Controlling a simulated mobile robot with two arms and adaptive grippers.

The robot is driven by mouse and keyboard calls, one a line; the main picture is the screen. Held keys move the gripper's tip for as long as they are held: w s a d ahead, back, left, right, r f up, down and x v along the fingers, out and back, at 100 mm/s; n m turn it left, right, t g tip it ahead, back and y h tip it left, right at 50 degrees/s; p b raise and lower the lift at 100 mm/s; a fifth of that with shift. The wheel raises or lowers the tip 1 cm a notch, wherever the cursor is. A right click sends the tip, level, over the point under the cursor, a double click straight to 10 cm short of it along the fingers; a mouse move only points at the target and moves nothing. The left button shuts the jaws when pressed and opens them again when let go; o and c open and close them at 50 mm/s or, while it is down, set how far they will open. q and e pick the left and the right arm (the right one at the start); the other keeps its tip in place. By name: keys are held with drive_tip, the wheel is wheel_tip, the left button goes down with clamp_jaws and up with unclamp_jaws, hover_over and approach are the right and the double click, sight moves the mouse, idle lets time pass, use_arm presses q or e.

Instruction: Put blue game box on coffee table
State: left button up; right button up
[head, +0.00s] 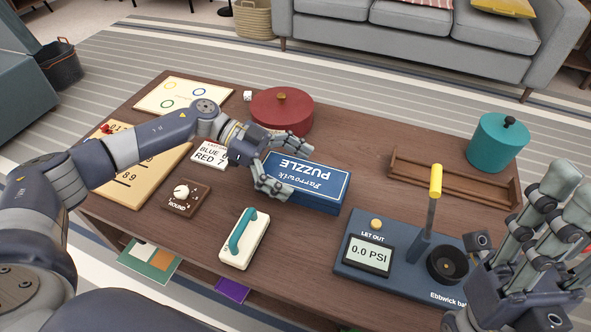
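The blue game box (318,180), marked "PUZZLE", appears to lie flat on the brown wooden coffee table (300,235), near its middle. My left gripper (284,168) is at the box's left end. Its fingers are spread apart, one along the far edge and one over the near left corner. I cannot tell whether they press on the box; the contact is partly hidden. My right gripper (550,225) is at the lower right, in front of the table's right end, with fingers extended and nothing visible between them.
A red lidded pot (282,112) stands just behind the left gripper. A wooden rack (450,182) and a teal pot (497,142) are to the right. A gauge device with a yellow-topped lever (435,185) stands nearer. A white block with a teal handle (243,240) lies in front.

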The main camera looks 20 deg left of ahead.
use_arm(q)
drive_tip(key=p+v, duration=0.3)
drive_tip(key=v, duration=0.9)
drive_tip(key=shift+r+p, duration=0.15)
drive_tip(key=shift+p, duration=0.25)
